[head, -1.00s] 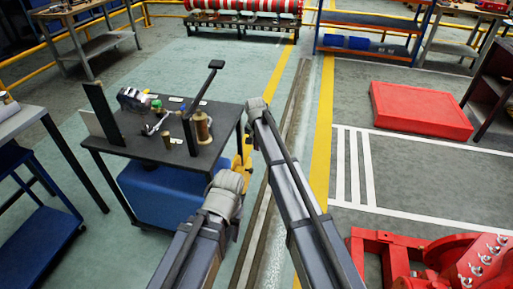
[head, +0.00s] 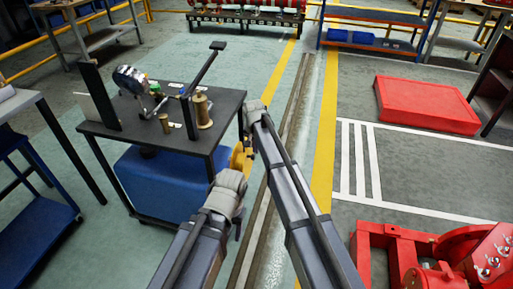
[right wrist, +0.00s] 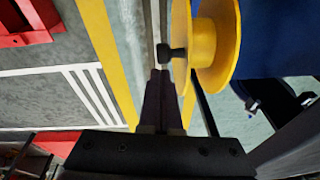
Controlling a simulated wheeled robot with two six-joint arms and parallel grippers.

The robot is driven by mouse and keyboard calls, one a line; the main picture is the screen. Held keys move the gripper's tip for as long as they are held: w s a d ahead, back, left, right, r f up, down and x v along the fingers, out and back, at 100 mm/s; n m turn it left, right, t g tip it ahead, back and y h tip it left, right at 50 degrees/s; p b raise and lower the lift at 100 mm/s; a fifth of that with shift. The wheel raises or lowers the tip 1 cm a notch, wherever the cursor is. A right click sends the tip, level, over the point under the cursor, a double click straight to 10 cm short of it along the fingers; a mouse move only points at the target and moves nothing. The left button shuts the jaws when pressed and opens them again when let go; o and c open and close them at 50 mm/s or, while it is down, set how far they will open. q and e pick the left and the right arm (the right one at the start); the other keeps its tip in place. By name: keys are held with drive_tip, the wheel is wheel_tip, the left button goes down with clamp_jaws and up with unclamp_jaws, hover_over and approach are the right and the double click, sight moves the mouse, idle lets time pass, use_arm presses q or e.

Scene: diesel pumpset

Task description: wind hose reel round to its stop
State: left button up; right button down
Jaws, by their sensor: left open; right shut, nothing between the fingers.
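The hose reel (right wrist: 222,45) is a yellow spool with round flanges at the top of the right wrist view. Its dark crank knob (right wrist: 172,52) sticks out toward the left. In the head view the reel (head: 238,158) shows partly at the table's right side, between my arms. My right gripper (right wrist: 161,76) is shut and empty; its fingertips are close below the knob, and I cannot tell whether they touch. My left gripper (head: 239,222) is open, lower and nearer than the reel; its fingers are mostly hidden by its wrist.
A dark table (head: 185,140) holds a brass spool (head: 202,108), a tilted lever and small parts, with a blue tank (head: 165,185) below. A red block (head: 425,104) lies on the floor at right. Red machinery (head: 440,262) stands at lower right.

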drive_tip(key=shift+s, duration=0.1)
drive_tip(key=shift+s+a+t, duration=0.1)
drive_tip(key=shift+s+t, duration=0.15)
drive_tip(key=shift+t, duration=0.15)
drive_tip(key=shift+s+f+t+b, duration=0.1)
drive_tip(key=shift+s+t+b, duration=0.2)
drive_tip(key=shift+b, duration=0.25)
